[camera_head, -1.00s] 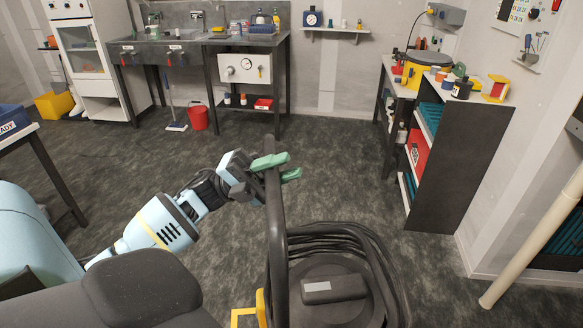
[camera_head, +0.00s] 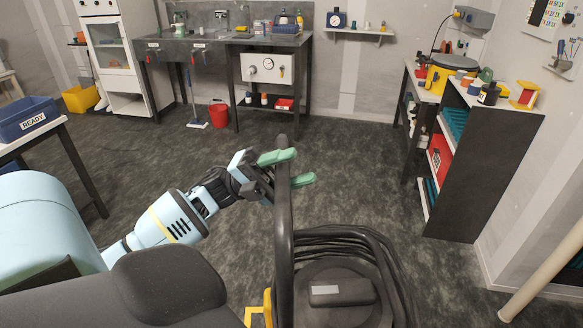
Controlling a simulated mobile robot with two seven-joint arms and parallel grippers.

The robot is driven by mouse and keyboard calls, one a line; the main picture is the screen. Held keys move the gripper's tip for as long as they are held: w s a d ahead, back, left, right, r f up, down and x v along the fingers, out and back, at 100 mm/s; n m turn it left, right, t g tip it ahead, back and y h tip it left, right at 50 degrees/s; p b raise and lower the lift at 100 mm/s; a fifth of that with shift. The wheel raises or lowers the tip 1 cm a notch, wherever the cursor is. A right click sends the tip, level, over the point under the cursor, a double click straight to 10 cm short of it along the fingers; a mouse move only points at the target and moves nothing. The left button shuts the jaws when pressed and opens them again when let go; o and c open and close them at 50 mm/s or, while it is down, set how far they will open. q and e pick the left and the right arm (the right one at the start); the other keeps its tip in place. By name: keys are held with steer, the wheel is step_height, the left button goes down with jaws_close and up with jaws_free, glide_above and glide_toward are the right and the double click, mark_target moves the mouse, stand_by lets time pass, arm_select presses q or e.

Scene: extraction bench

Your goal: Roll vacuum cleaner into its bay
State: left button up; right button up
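The vacuum cleaner stands at the bottom centre, right in front of me. Its dark round top (camera_head: 338,292) has a coiled black hose or cable around it, and a yellow part shows at its left. Its tall dark handle (camera_head: 283,235) rises toward the middle of the view. My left gripper (camera_head: 288,168), with green fingertips, is closed around the upper handle, one finger on each side. The vacuum's lower body and wheels are cut off by the frame. I cannot pick out a marked bay. My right gripper is out of view.
A dark shelf unit (camera_head: 481,165) stands at the right, with a pale pole (camera_head: 545,270) nearer me. A sink bench (camera_head: 184,45), red bucket (camera_head: 218,114) and mop are at the back. A table with a blue READY bin (camera_head: 28,120) is at left. The middle floor is clear.

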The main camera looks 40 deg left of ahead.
arm_select(q)
steer(key=b+v, duration=0.2)
steer(key=v, duration=0.5)
steer(key=shift+a+f, duration=0.2)
steer(key=shift+a, duration=0.15)
steer(key=shift+s, duration=0.2)
stand_by(0.4)
